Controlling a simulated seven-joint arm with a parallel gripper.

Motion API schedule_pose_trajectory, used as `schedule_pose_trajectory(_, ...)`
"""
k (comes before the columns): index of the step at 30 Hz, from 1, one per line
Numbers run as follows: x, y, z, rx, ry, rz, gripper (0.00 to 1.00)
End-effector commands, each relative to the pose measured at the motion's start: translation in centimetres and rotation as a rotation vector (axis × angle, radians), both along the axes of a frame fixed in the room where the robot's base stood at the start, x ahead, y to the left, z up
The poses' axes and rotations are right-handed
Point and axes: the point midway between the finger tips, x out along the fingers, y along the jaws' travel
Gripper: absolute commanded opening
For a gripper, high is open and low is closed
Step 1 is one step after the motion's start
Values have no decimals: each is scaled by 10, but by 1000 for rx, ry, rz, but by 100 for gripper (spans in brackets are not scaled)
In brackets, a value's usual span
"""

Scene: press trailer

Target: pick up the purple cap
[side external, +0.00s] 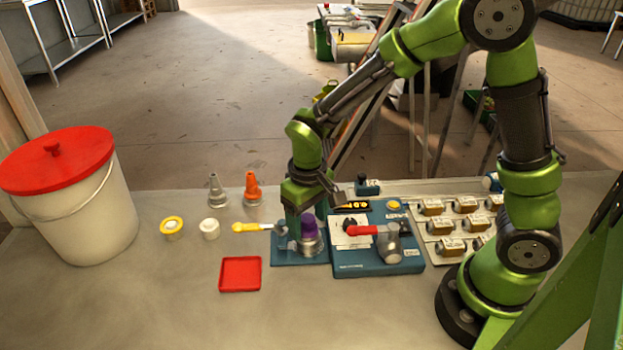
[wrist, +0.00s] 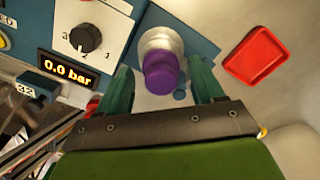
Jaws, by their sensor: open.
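The purple cap (side external: 308,226) sits on top of a silver fitting on a blue plate, beside the blue press unit. It also shows in the wrist view (wrist: 161,77), on the pale fitting (wrist: 160,42). My gripper (side external: 300,235) is down at the cap, with its jaws apart. In the wrist view the two green fingers (wrist: 163,88) stand one on each side of the cap, with a gap on each side. The fingertips reach about level with the cap, and I cannot tell whether they touch the fitting.
The press unit (side external: 377,262) with a red lever (side external: 366,230) stands just right of the cap. A red-lidded bucket (side external: 75,215) stands far left. The front table is clear.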

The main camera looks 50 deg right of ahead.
Motion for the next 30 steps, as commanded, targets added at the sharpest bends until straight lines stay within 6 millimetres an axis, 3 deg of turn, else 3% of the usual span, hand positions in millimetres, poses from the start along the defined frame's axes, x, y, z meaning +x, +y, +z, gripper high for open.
schedule_pose_trajectory(4, 0, 0, -16, 0, 2, -1, 67)
schedule_pose_trajectory(12, 0, 0, -17, 1, 0, -1, 66)
schedule_pose_trajectory(21, 0, 0, -17, 1, -1, 0, 20)
schedule_pose_trajectory(28, 0, 0, -15, 1, -2, 0, 16)
schedule_pose_trajectory(30, 1, 1, -10, 2, -3, 0, 0)
